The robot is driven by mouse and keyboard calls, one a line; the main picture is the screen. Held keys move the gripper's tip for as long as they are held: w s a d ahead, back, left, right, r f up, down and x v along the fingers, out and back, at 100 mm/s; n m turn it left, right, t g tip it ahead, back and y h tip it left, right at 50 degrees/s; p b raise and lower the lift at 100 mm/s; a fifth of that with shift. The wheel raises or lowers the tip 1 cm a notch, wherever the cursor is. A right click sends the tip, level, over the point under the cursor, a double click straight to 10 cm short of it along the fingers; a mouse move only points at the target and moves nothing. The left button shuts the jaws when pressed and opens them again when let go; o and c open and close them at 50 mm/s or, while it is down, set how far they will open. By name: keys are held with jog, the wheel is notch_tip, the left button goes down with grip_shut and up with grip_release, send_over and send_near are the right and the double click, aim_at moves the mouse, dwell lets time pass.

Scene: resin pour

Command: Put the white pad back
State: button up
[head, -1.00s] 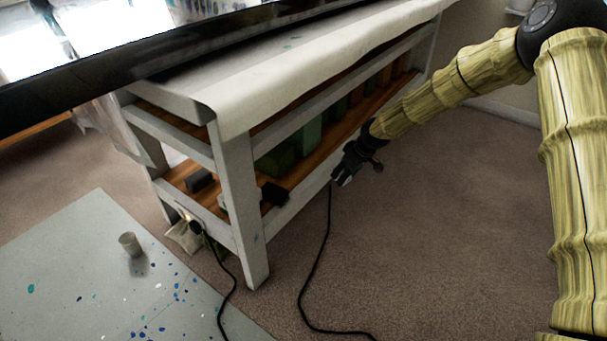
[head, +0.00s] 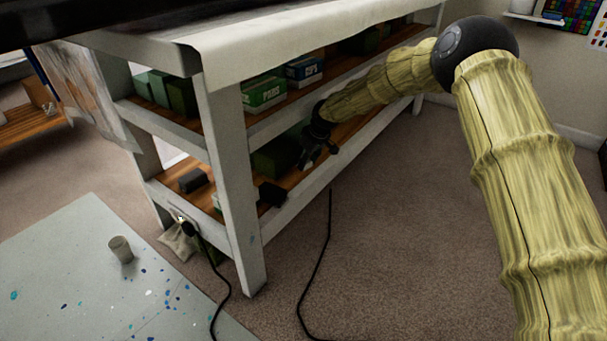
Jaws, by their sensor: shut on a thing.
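My gripper (head: 314,155), dark and small in the head view, is at the long open side of the white shelving bench, between the upper and lower shelves. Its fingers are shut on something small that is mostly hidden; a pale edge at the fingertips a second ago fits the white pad. The pad itself cannot be made out clearly now. The lower shelf (head: 233,188) holds a dark grey block (head: 193,180) and a black block (head: 272,193). A pale item, partly hidden behind the front leg, lies between them. A dark green box (head: 274,160) stands just left of my gripper.
The upper shelf holds green boxes (head: 264,92) and a blue-and-white box (head: 304,71). The bench's white leg (head: 232,190) and rails bound the opening. A cup (head: 121,249) stands on the paint-spotted mat (head: 70,285). Black cables cross the carpet, which is otherwise clear at right.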

aim_at(303, 177)
jog(key=shift+w+a+f+b, duration=0.2)
jog(key=shift+f+b, duration=0.55)
jog(key=shift+f, duration=0.5)
jog(key=shift+w+a+f+b, duration=0.15)
jog(key=shift+f+b, duration=0.6)
jog(key=shift+f, duration=0.5)
jog(key=shift+s+r, duration=0.1)
jog(key=o, duration=1)
jog(key=shift+c, duration=0.2)
jog(key=shift+f+b, duration=0.4)
jog(key=shift+b, duration=0.45)
jog(key=p+v, duration=0.3)
jog(key=v, duration=0.1)
jog(key=shift+a+r+p, duration=0.1)
jog(key=shift+r+p, duration=0.1)
jog(key=shift+p, duration=0.1)
jog(key=p+v, duration=0.4)
jog(key=v, duration=0.3)
jog(key=shift+f, duration=0.1)
